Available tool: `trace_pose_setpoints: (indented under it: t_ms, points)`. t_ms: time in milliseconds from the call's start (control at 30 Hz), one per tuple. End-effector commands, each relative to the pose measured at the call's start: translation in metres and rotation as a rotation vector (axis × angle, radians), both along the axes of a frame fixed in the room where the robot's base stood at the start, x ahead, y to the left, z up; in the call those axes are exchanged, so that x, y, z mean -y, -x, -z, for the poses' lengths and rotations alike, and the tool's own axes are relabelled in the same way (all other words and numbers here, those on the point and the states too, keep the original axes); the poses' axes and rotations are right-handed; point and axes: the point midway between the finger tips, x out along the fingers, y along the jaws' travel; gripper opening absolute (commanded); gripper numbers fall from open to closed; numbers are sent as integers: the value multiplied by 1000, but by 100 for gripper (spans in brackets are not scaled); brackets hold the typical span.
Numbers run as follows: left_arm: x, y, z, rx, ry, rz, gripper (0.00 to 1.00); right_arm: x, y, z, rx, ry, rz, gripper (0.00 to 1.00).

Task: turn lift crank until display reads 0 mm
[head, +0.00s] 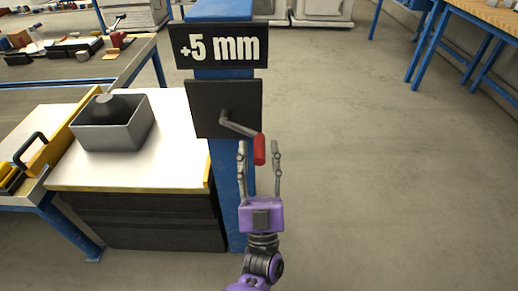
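The black display (220,46) on the blue post (222,77) reads +5 mm. Below it is a black plate (207,104) with the grey lift crank (238,125) on it. The crank arm points right and slightly down and ends in a red handle (259,149). I cannot tell whether the handle lies at fingertip depth.
Left of the post, a white-topped cabinet (178,165) holds a grey open bin (112,134) with a dark object in it. A table with tools (75,70) stands behind. The floor (390,190) on the right is clear, with blue-legged tables at the upper right.

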Motion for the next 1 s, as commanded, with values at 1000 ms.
trace_pose_setpoints:
  t_ms: [1000]
  points:
    - [-1,-6,-6,1,-12,2,0,0,-1,-2,2,-1,-1,39]
